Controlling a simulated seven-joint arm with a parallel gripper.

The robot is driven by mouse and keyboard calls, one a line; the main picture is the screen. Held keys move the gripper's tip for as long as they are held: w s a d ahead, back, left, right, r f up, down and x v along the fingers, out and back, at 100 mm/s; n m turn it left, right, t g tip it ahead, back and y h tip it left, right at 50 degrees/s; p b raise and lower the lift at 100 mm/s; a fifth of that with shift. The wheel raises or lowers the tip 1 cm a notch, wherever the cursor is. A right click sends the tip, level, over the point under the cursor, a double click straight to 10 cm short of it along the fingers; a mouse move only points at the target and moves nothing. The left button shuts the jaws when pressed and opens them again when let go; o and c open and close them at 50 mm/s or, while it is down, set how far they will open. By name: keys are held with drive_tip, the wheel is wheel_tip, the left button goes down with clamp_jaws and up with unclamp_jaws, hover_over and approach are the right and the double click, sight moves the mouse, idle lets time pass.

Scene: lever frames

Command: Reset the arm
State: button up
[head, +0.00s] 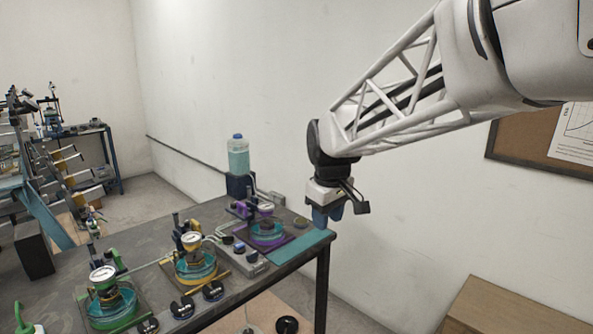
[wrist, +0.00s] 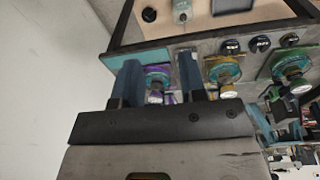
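My gripper (head: 327,214) hangs at the end of my raised arm, above and near the right end of the dark table, with its blue fingers pointing down. In the wrist view my gripper (wrist: 159,62) shows two blue fingers spread apart with nothing held between them. The purple-framed station (head: 267,234) sits on the table, left of and below the gripper. It also shows between the fingers in the wrist view (wrist: 157,80). The gripper appears apart from it.
A yellow-framed station (head: 195,268) and a green-framed station (head: 108,306) stand further left on the table. A bottle of pale blue liquid (head: 238,157) stands at the back. A teal mat (head: 303,245) covers the right end. A wooden box (head: 515,308) is at lower right.

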drive_tip(key=s+d+f+m, duration=0.2)
drive_tip(key=s+d, duration=0.2)
drive_tip(key=s, duration=0.5)
drive_tip(key=s+d+f+m, duration=0.2)
drive_tip(key=s+d+m, duration=0.1)
drive_tip(key=s, duration=0.7)
drive_tip(key=s+d+f+m+t, duration=0.1)
drive_tip(key=s+d+f+m, duration=0.1)
drive_tip(key=s, duration=0.8)
drive_tip(key=d+m, duration=0.1)
drive_tip(key=d, duration=0.1)
drive_tip(key=shift+d+f, duration=0.3)
drive_tip(key=shift+f, duration=0.05)
